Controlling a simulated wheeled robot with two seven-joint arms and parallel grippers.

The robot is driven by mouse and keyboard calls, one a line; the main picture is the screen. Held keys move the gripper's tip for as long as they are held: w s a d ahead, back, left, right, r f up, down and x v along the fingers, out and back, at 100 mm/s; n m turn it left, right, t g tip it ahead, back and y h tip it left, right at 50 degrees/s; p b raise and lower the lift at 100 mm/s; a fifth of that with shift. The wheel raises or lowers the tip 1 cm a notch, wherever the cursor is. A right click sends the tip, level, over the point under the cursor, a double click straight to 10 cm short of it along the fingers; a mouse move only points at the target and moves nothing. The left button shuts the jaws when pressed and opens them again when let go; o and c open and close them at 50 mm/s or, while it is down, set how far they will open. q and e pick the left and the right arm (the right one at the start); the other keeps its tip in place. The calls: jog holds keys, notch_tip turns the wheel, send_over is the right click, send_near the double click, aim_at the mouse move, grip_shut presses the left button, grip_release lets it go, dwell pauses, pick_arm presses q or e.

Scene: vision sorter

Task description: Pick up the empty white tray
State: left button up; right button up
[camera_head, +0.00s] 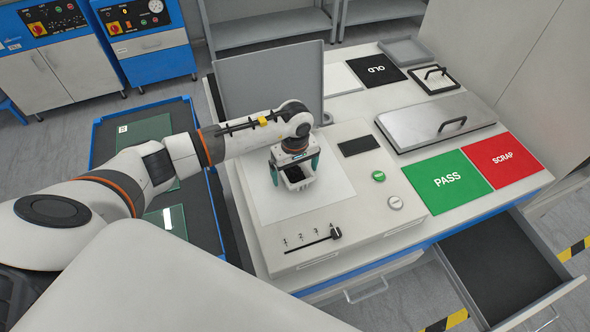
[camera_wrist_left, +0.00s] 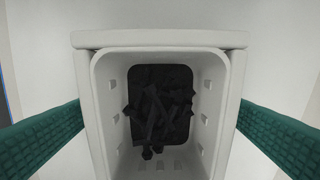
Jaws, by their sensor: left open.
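A small white tray (camera_head: 300,186) with slotted walls sits on the pale plate of the sorter machine. It also shows large in the left wrist view (camera_wrist_left: 158,40). It is not empty there: several dark bolts or screws (camera_wrist_left: 158,108) lie on its dark floor. My left gripper (camera_head: 295,172) is pointing down over the tray, open, with one teal finger on each side of it. My right gripper is not in view.
The machine has a slider (camera_head: 320,238) in front and buttons (camera_head: 378,176) at right. A grey upright panel (camera_head: 268,82) stands behind the gripper. Green PASS (camera_head: 447,182) and red SCRAP (camera_head: 502,160) mats lie at right, near a lidded metal box (camera_head: 425,118). An open drawer (camera_head: 500,262) juts out front right.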

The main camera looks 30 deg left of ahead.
pick_arm(q)
jog(key=c, duration=1.1)
